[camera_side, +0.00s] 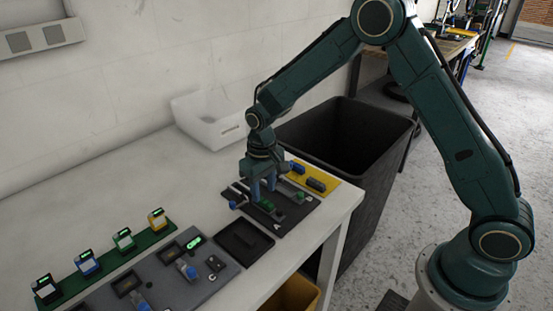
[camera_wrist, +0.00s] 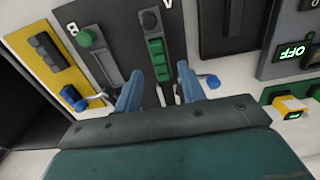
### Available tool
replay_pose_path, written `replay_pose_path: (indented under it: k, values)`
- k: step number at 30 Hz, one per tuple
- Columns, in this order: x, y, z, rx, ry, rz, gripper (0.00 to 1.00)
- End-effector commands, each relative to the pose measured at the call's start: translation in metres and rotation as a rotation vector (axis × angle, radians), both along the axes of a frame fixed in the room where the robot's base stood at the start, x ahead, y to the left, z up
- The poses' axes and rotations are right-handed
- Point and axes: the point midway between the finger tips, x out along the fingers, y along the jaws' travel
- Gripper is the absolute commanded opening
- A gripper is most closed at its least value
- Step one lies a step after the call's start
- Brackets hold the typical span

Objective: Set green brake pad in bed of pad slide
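The green brake pad (camera_wrist: 158,60) is a ribbed green block lying lengthwise in the channel of the slide marked A (camera_wrist: 173,30). In the side view, the pad (camera_side: 266,204) is low beside my blue fingers, partly hidden by them. My gripper (camera_wrist: 160,71) is open, with one finger on each side of the channel and a visible gap between each fingertip and the pad. In the side view, my gripper (camera_side: 263,193) is low over the dark slide board (camera_side: 288,219). A second slide, marked B (camera_wrist: 108,65), has a green knob (camera_wrist: 87,38).
An empty black tray (camera_side: 244,241) and a grey switch panel (camera_side: 170,288) are nearer. A white bin (camera_side: 212,128) stands behind. A blue knob (camera_wrist: 208,80) is beside one finger.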

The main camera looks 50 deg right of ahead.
Motion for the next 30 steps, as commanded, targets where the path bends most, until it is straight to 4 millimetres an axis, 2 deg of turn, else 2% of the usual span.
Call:
replay_pose_path:
  k: [9, 15, 21, 30]
  values:
    - [0.001, 0.000, 0.056, 0.001, -0.005, 0.000, 0.40]
    - [0.000, 0.000, 0.084, 0.000, -0.002, 0.000, 0.40]
    - [0.000, 0.000, 0.100, 0.000, -0.001, 0.000, 0.40]
    - [-0.001, 0.000, 0.104, 0.000, -0.001, 0.000, 0.40]
